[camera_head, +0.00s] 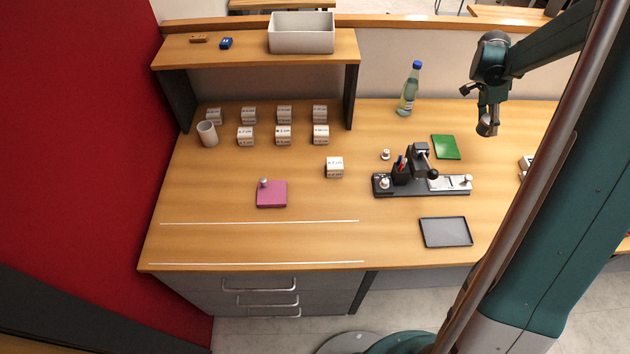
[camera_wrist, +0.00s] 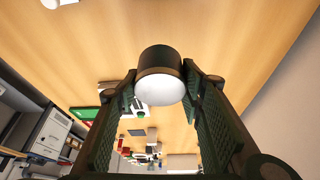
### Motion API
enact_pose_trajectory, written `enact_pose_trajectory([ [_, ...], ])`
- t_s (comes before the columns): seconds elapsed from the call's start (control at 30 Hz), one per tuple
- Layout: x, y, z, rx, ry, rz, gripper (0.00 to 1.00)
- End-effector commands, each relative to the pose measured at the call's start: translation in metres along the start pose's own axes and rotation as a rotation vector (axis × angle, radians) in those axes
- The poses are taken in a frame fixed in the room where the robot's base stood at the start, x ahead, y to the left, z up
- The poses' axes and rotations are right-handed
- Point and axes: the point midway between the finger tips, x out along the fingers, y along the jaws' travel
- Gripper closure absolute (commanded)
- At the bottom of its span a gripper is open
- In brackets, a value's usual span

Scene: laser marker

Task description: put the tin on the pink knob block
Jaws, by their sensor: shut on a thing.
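My gripper (camera_head: 486,118) is raised over the right back part of the table. It is shut on the tin (camera_wrist: 160,78), a short round can with a dark side and a pale end. The tin also shows in the head view (camera_head: 487,128), small and partly covered by the fingers. The wrist view shows a finger on each side of it. The pink knob block (camera_head: 273,197) lies on the left front part of the table, far from my gripper. A small grey knob stands at its upper left corner.
Several white labelled cubes (camera_head: 335,168) and a white cup (camera_head: 207,134) stand at the left. A bottle (camera_head: 408,92), a black fixture (camera_head: 410,187), a green pad (camera_head: 446,147) and a grey tray (camera_head: 446,232) are nearer my gripper. A shelf (camera_head: 250,47) holds a grey bin (camera_head: 302,36).

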Motion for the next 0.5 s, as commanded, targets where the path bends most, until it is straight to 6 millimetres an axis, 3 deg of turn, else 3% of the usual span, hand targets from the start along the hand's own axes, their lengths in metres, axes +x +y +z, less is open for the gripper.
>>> enact_pose_trajectory([
  [0.5,-0.062,-0.008,0.135,-0.116,-0.003,-0.047,0.76],
])
